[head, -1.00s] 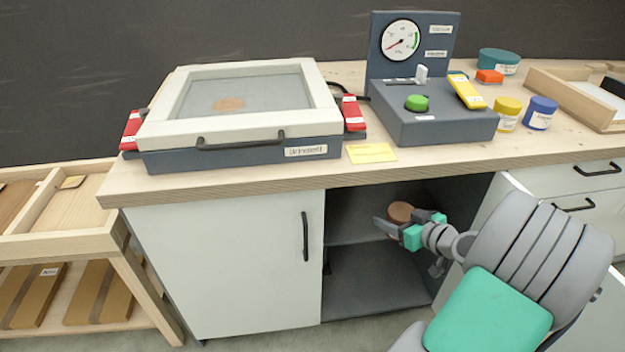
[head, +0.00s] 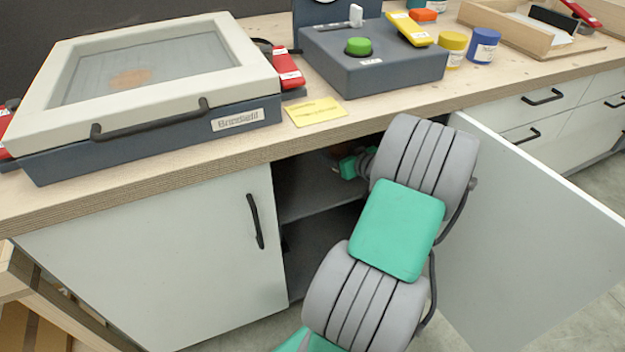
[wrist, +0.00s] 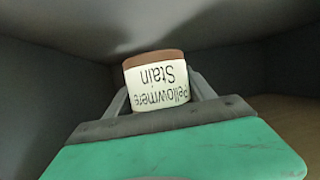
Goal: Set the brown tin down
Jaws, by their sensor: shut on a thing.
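The brown tin (wrist: 155,82) is between my gripper's fingers in the wrist view. It has a brown end and a cream label reading "Pellowmere Stain", upside down in the picture. My gripper (head: 350,165) is shut on the tin, inside the open cabinet under the bench. In the head view the bench edge and my arm hide most of the tin and fingers. The cabinet's dark shelf (head: 312,203) shows below and left of my gripper. I cannot tell whether the tin touches the shelf.
The open cabinet door (head: 540,230) stands right of my arm, and a closed white door (head: 165,265) is on the left. The bench top (head: 385,92) overhangs the opening. Dark walls surround the tin closely in the wrist view.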

